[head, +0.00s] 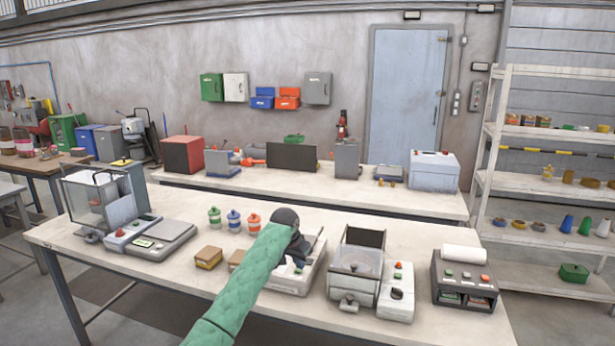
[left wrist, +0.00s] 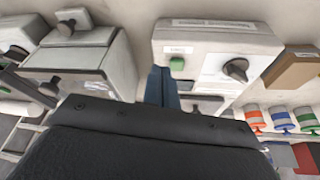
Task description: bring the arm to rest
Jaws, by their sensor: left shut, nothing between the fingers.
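My left arm, in a green sleeve, reaches in from the bottom of the head view. My left gripper (head: 299,252) is at its end, over a low white machine (head: 288,281) in the middle of the front table. In the left wrist view the dark blue fingers (left wrist: 162,88) are together and empty. They are in front of the machine's panel, which has a green button (left wrist: 177,64) and a black knob (left wrist: 236,69). I cannot tell whether the fingers touch it. The arm and gripper hide part of the machine. My right gripper is not in view.
On the front table (head: 262,297), a clear-fronted hopper machine (head: 356,266) and a dark grey unit (head: 463,279) stand right. Left are small lidded jars (head: 234,221), a cardboard box (head: 208,257), a scale (head: 158,237) and a clear hopper (head: 97,203). A shelf (head: 535,187) stands far right.

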